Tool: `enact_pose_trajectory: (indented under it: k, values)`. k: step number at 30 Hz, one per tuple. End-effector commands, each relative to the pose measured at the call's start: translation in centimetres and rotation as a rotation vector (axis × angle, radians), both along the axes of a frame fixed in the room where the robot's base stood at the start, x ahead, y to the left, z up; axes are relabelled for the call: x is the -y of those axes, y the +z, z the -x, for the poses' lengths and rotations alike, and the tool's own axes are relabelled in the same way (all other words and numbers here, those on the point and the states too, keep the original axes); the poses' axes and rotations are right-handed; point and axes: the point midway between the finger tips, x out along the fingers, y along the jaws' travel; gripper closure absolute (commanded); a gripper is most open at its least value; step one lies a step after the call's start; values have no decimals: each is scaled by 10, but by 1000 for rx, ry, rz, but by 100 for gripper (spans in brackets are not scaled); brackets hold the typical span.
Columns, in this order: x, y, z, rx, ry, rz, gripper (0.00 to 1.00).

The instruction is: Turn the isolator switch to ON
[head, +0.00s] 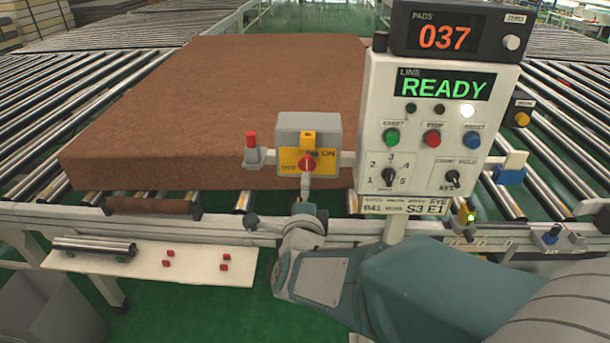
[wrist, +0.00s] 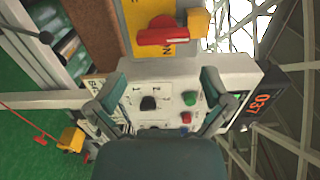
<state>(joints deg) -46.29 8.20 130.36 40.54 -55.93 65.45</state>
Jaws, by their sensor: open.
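The isolator switch is a grey box with a yellow plate (head: 289,161) and a red knob (head: 307,163). OFF is printed at the plate's lower left and ON at its upper right. In the wrist view the red knob (wrist: 162,36) lies lengthwise across the picture, pointing toward a yellow block (wrist: 198,23). I cannot tell its exact setting. My gripper (head: 305,190) is just below and in front of the knob in the head view. In the wrist view my gripper (wrist: 157,90) has its fingers spread wide with nothing between them; the knob lies beyond the fingertips.
A control panel (head: 376,120) reading READY stands right of the switch, with buttons and selector knobs. A red-topped lever (head: 251,146) is close on the left. A brown mattress (head: 210,90) lies behind on rollers. A white shelf (head: 150,266) holds a metal roller and red bits.

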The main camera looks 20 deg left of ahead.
Motion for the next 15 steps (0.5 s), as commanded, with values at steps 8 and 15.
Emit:
enact_pose_trajectory:
  k: [8, 15]
  values:
    - [5, 0, 44, -1, 8, 4, 0]
    - [7, 0, 49, 0, 7, 5, 0]
